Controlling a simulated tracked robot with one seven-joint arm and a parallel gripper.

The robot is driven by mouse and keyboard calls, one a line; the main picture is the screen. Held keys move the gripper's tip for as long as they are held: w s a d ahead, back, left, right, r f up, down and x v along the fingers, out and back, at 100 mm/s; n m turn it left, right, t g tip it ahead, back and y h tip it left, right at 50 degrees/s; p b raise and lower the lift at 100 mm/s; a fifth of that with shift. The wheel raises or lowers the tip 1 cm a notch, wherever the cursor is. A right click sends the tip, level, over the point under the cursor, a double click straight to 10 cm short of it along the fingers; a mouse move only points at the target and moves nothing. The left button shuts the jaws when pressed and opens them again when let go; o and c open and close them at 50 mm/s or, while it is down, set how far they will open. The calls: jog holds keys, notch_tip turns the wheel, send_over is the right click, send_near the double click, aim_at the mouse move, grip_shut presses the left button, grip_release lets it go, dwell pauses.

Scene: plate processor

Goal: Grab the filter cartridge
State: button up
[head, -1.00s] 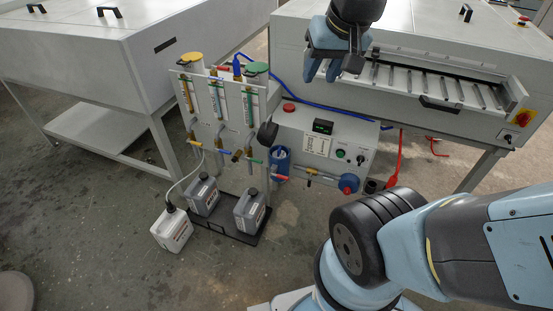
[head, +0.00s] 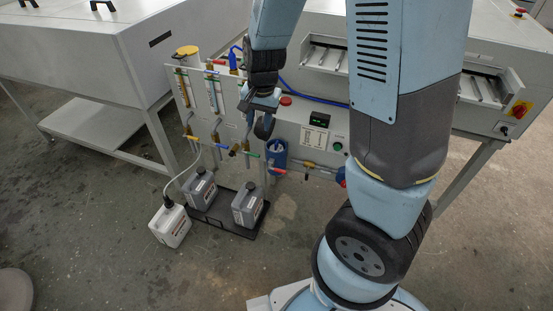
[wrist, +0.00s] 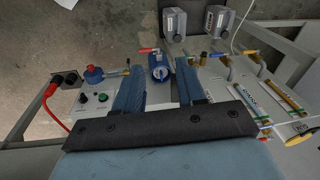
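A blue cylindrical housing (head: 277,153) stands at the right side of the panel of tubes in the head view. Something white shows in its open top, which looks like the filter cartridge (wrist: 161,72); most of it is hidden inside. The housing also shows in the wrist view (wrist: 155,58), ahead of and between my fingers. My gripper (head: 258,108) is above and left of the housing in the head view, apart from it. In the wrist view my gripper (wrist: 159,80) has its two blue fingers wide apart, with nothing held between them.
A panel with upright tubes and valves (head: 212,95) stands close to my gripper. A control box (head: 312,125) with a display and buttons is to the right. Grey canisters (head: 200,188) stand on a black tray below.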

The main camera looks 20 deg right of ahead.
notch_tip(320, 180, down, 17)
jog(key=w+a+m+h, duration=0.1)
jog(key=m+h, duration=0.1)
jog(key=h, duration=0.2)
jog(key=t+h, duration=0.5)
jog(key=t, duration=0.4)
send_near(275, 152)
jog(key=shift+n, duration=0.3)
jog(key=w+d, duration=0.1)
jog(key=w+d+r, duration=0.1)
jog(key=w, duration=0.1)
jog(key=shift+w+d, duration=0.2)
jog(key=shift+d, duration=0.05)
jog(key=shift+r+x, duration=0.15)
jog(key=shift+x, duration=1.15)
jog(key=shift+r+x, duration=0.15)
jog(key=shift+x, duration=1.15)
jog(key=shift+w, duration=0.1)
jog(key=shift+c, duration=0.4)
grip_shut()
